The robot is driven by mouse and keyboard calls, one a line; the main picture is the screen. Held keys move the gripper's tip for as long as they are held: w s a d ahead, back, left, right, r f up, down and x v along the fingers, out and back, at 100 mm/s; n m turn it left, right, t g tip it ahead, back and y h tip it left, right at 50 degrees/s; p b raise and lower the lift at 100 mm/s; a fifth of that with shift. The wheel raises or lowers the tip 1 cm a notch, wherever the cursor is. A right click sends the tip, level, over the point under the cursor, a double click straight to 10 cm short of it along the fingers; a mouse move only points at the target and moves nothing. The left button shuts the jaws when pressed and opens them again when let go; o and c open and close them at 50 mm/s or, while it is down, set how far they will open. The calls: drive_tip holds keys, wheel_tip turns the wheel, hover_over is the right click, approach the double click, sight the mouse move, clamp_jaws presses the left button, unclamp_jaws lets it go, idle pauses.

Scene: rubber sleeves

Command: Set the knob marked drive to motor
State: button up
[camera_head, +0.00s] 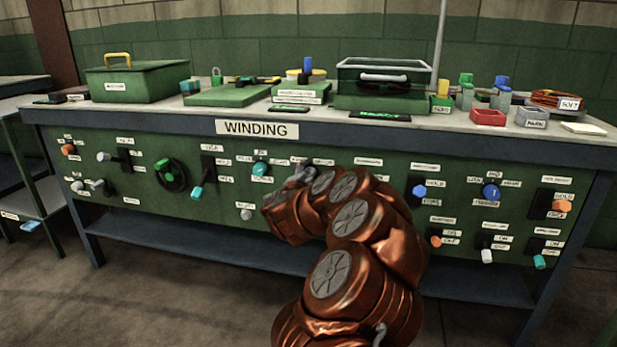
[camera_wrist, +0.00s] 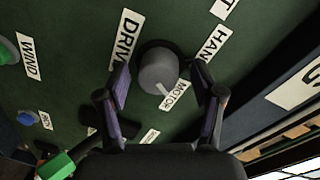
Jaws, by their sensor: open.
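In the wrist view, a round grey knob (camera_wrist: 156,68) sits on the green panel beside the DRIVE label (camera_wrist: 126,40). The HAND label (camera_wrist: 213,41) is at its upper right and the MOTOR label (camera_wrist: 175,95) at its lower right. A pale pointer mark on the knob's lower right edge faces the MOTOR label. My gripper (camera_wrist: 161,76) is open, one finger on each side of the knob; contact cannot be told. In the head view my copper arm covers this part of the panel and hides the knob.
The WINDING bench (camera_head: 258,129) carries several other knobs and switches on its front, among them a blue knob (camera_head: 420,191) right of my arm. In the wrist view a green knob (camera_wrist: 8,51) is at the left. Boxes and tools stand on the bench top.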

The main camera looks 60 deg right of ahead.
drive_tip(key=f+v, duration=0.1)
drive_tip(key=v, duration=1.1)
drive_tip(key=shift+r, duration=0.5)
idle(0.6)
